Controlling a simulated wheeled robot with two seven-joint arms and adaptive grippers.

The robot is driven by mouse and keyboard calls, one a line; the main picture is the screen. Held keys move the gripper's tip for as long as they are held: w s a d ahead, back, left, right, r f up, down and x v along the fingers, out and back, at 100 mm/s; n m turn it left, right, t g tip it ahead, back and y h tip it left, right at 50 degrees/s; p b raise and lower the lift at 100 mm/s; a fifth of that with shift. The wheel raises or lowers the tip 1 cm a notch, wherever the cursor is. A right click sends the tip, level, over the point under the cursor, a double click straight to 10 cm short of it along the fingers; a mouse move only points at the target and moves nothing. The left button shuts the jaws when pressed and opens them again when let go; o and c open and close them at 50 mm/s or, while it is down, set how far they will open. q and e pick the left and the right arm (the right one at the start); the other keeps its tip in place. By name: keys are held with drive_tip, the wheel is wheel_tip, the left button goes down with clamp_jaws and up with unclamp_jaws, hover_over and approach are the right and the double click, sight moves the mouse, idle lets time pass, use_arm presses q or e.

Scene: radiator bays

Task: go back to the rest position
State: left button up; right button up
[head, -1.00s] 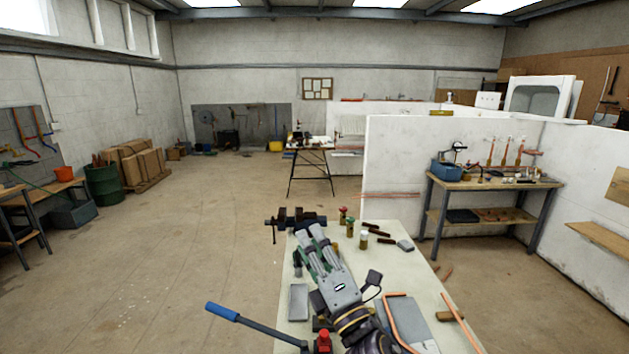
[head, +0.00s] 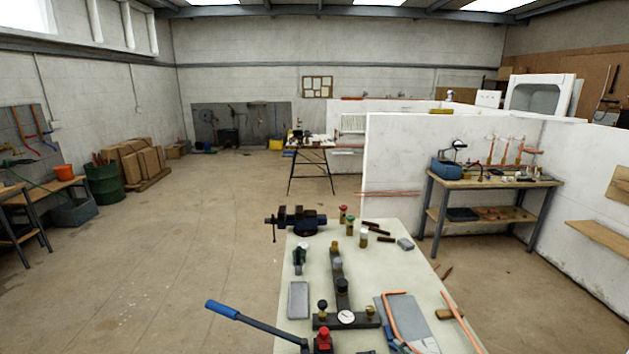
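Neither of my grippers shows in the head view. The workbench (head: 318,264) in front of me is in plain sight. On it stands a black T-shaped fixture (head: 342,296) with a round dial (head: 346,317) and dark and brass knobs. A small dark green and black fitting (head: 299,259) sits left of it, above a grey flat block (head: 298,299). A bent copper pipe (head: 389,322) lies over a grey plate (head: 417,316) at the right.
A vise (head: 299,220) is at the bench's far left corner, with several small jars (head: 349,227) beside it. A blue-handled lever (head: 222,311) sticks out left of the bench. A white partition (head: 400,165) stands behind. The floor (head: 190,255) at left is clear.

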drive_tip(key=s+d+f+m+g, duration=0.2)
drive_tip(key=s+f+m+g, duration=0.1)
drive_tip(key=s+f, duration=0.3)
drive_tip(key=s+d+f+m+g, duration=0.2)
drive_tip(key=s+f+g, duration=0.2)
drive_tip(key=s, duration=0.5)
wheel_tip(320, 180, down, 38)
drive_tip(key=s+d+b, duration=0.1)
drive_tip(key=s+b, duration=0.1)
drive_tip(key=b, duration=0.3)
use_arm(q)
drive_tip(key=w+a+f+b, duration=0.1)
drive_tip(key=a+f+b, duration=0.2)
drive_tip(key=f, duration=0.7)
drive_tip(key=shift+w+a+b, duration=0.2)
drive_tip(key=shift+b, duration=0.8)
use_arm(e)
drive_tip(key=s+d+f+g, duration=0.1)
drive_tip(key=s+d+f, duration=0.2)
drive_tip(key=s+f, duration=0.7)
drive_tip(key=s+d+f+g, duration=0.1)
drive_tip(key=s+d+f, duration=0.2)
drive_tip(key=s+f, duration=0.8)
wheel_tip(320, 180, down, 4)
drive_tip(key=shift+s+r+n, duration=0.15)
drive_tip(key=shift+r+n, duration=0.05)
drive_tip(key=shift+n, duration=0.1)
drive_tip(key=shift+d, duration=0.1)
